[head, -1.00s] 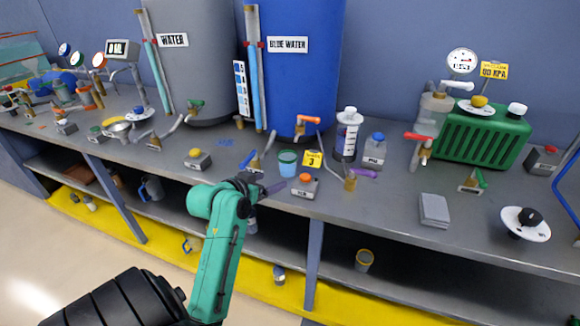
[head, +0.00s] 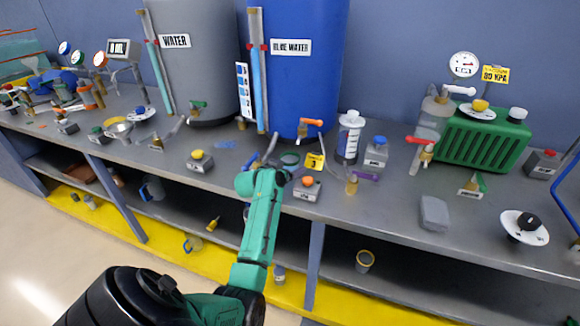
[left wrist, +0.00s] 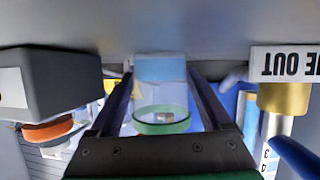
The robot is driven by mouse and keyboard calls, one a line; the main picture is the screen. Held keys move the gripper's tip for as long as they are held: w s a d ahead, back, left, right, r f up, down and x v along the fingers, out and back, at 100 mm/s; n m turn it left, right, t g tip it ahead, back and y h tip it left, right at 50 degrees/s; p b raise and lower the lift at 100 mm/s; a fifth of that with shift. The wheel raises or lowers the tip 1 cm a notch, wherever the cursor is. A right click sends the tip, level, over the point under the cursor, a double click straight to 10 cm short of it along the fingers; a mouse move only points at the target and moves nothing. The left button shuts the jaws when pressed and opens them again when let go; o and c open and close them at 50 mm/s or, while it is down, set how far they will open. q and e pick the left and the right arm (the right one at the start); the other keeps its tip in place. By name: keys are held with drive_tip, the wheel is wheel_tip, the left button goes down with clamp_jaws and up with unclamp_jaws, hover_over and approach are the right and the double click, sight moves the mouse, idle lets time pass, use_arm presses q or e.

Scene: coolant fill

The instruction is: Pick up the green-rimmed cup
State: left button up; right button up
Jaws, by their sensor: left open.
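The green-rimmed cup (head: 290,158) stands on the grey bench in front of the blue water tank. In the head view my left arm hides most of it, and only its rim shows. In the left wrist view the clear cup (left wrist: 160,119) with its green rim shows between the two dark fingers. My left gripper (left wrist: 160,75) is open with a finger on each side of the cup; I cannot tell whether they touch it. My left gripper's fingers are hidden behind my wrist in the head view. My right gripper is not in view.
A grey box with an orange knob (head: 306,183) and a yellow tag (head: 315,161) sit close right of the cup. A purple-handled valve (head: 355,182) is further right. A labelled brass outlet (left wrist: 284,98) is near the gripper. The blue tank (head: 297,85) stands behind.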

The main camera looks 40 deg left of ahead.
sight(290, 158)
use_arm(q)
drive_tip(key=c, duration=1.1)
drive_tip(key=shift+r, duration=0.15)
wheel_tip(290, 158, up, 20)
drive_tip(key=shift+s+f, duration=0.1)
